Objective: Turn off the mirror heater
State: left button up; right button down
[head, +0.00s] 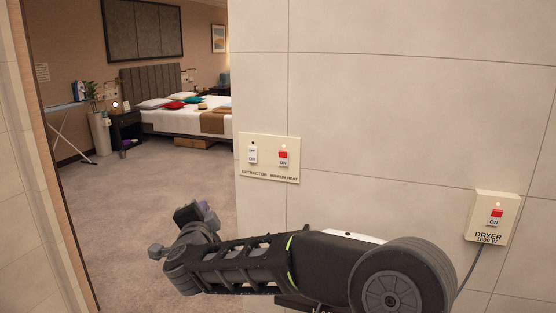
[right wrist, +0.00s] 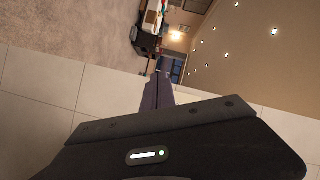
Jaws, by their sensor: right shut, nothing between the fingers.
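The switch plate (head: 269,176) is on the tiled wall, near its left edge. Its right switch is the mirror heater switch (head: 283,158), labelled like "mirror heat", with a red part, "ON" and a lit dot above. The extractor switch (head: 253,155) beside it is white with a dark dot above. My right gripper (head: 196,214) is shut and empty, below and to the left of the plate, apart from it. Its fingers (right wrist: 157,93) also show in the right wrist view, where no switch is visible. My left gripper is not in view.
A dryer box (head: 491,217) with a red "ON" switch and a cable is on the wall at right. A wooden door frame (head: 45,140) stands at left. Beyond the opening are open carpet (head: 150,195) and a bed (head: 185,120).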

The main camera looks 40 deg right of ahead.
aim_at(283, 156)
jog(key=s+d+r+m+g+h, duration=0.5)
jog(key=s+d+r+m, duration=0.4)
jog(key=s+r+m, duration=0.1)
jog(key=shift+d+r+m+g, duration=0.25)
jog(key=shift+m+g, duration=0.05)
jog(key=shift+g, duration=0.1)
jog(key=shift+w+d, duration=0.1)
jog(key=shift+w, duration=0.05)
jog(key=p+x, duration=0.1)
jog(key=x, duration=0.3)
jog(key=r+p+x, duration=0.1)
jog(key=x, duration=0.4)
jog(key=p+x, duration=0.1)
jog(key=x, duration=0.3)
jog(key=shift+w+d+r+p, duration=0.1)
jog(key=shift+w+d+p, duration=0.15)
jog(key=shift+d+p, duration=0.15)
